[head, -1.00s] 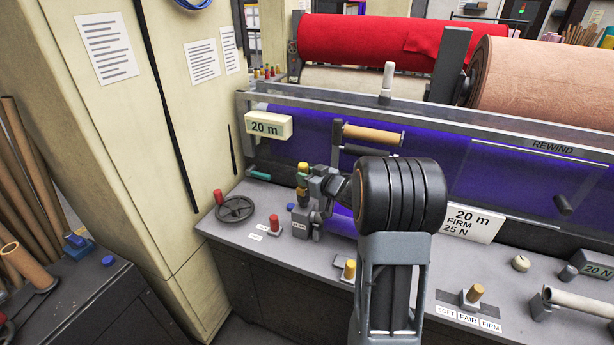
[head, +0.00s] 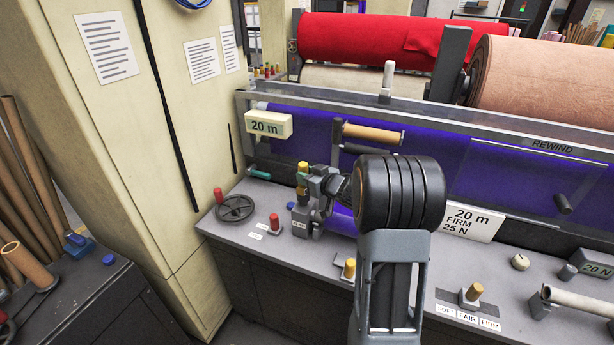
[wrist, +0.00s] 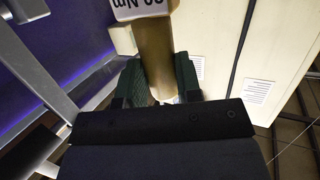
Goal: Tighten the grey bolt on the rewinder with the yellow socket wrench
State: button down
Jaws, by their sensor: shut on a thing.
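The yellow socket wrench (head: 302,170) stands about upright above a small grey block (head: 302,222) at the left end of the rewinder's bench. My gripper (head: 306,184) is shut on it from the right. In the wrist view the wrench's tan-yellow body (wrist: 153,58) lies between the dark green fingers of my gripper (wrist: 160,82). A white label ending in "Nm" sits at the top of that view. I cannot make out the grey bolt; the wrench, gripper and block cover that spot. Whether the socket is on a bolt cannot be told.
A cream cabinet (head: 150,150) stands close on the left. The rewinder's purple sheet and metal rail (head: 400,120) run behind.

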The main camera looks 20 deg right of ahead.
jog(key=shift+f, duration=0.75)
dwell(1.2)
jog(key=shift+r, duration=0.15)
notch_tip(320, 180, up, 7)
jog(key=p, duration=0.6)
dwell(0.4)
jog(key=shift+a, duration=0.1)
dwell(0.3)
